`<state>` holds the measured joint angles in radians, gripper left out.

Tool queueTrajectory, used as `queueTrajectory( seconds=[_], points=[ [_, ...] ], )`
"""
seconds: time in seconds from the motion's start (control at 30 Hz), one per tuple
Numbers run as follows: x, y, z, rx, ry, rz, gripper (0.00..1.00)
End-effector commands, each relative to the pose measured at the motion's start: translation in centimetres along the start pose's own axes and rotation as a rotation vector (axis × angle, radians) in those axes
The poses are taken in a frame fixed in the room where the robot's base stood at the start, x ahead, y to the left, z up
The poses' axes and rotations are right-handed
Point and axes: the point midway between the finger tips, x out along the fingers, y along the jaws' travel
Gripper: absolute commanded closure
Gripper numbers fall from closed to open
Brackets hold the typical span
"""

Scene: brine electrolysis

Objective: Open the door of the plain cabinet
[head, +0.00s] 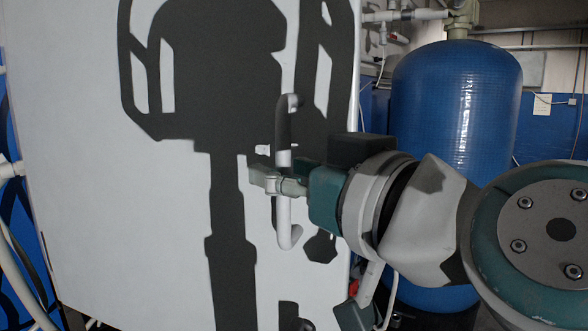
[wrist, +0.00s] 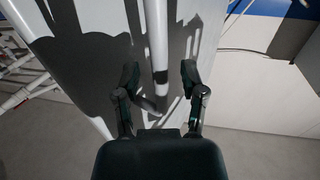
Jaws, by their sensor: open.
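The plain cabinet (head: 120,210) is a large white box filling the left and middle of the head view. Its flat door looks shut, with no gap that I can see. A vertical bar handle (head: 284,215) stands near the door's right edge, and it also shows in the wrist view (wrist: 155,35). My gripper (head: 264,179) is at the handle's middle height. In the wrist view my gripper (wrist: 160,74) is open, with one finger on each side of the handle. I cannot tell whether either finger touches the bar.
A tall blue tank (head: 455,110) stands to the right behind the cabinet, with white pipes (head: 405,15) near its top. More white pipes and hoses (head: 12,170) run along the left edge. Grey floor (wrist: 260,145) is clear at right in the wrist view.

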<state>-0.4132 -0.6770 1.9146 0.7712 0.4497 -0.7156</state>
Motion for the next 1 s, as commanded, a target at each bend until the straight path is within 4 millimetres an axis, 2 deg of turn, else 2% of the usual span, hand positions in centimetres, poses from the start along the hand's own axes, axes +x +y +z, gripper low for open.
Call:
queueTrajectory(
  seconds=[0.2, 0.4, 0.6, 0.9, 0.93, 0.97, 1.0],
  points=[
    [-3.6, 0.1, 0.0, -0.002, 0.003, 0.007, 0.46],
    [-5.5, 0.1, 0.1, -0.002, 0.000, 0.007, 0.46],
    [-6.4, 0.0, 0.1, -0.002, 0.001, 0.003, 0.46],
    [-6.5, -0.1, 0.1, -0.003, 0.001, 0.000, 0.46],
    [-6.5, -0.1, 0.1, -0.003, 0.001, 0.000, 0.55],
    [-6.5, -0.1, 0.2, -0.002, -0.001, 0.001, 0.68],
    [-6.4, 0.1, 0.5, 0.001, -0.009, 0.004, 0.86]
  ],
)
